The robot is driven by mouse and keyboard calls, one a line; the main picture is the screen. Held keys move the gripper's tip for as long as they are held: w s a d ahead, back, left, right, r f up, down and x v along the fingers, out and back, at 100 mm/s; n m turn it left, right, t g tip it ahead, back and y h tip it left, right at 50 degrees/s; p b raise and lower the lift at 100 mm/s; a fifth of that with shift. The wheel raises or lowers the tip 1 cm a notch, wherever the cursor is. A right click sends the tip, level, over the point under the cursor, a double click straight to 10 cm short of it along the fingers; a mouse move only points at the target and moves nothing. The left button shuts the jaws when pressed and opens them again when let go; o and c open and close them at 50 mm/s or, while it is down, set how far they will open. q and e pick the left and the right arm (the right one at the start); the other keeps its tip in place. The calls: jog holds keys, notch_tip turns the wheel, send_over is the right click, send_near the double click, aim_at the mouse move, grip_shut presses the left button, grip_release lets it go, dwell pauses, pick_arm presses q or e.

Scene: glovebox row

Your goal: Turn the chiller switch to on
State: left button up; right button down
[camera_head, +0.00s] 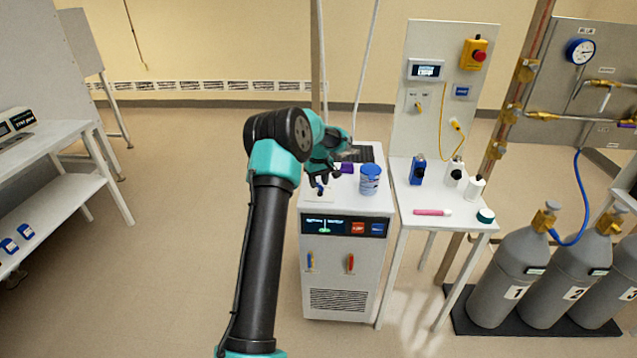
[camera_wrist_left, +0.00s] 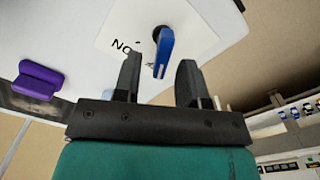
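The white chiller cabinet (camera_head: 343,270) stands at the middle of the head view, with a dark display panel (camera_head: 343,226) on its front. The chiller switch is a blue lever (camera_wrist_left: 163,45) on a white label plate (camera_wrist_left: 195,35) on the cabinet's top; letters reading "ON" upside down show beside it, partly covered by a finger. In the head view the switch is small (camera_head: 319,189) and partly hidden by my gripper. My left gripper (camera_head: 317,180) is over the plate. In the wrist view its fingers (camera_wrist_left: 159,68) are apart, one on each side of the lever's free end; contact is not visible. My right gripper is not in view.
A purple block (camera_head: 347,168) and a blue-lidded jar (camera_head: 370,179) are on the cabinet top, right of my gripper. A white side table (camera_head: 447,222) with bottles and a pink item (camera_head: 432,212) adjoins at right. Grey gas cylinders (camera_head: 505,275) stand further right.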

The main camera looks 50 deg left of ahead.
pick_arm(q)
jog(key=shift+f, duration=0.25)
grip_shut()
jog(key=shift+m, duration=0.4)
jog(key=shift+w+d+m, duration=0.1)
jog(key=shift+w+m, duration=0.05)
jog(key=shift+m, duration=1.15)
jog(key=shift+w+d+m, duration=0.1)
jog(key=shift+m, duration=1.2)
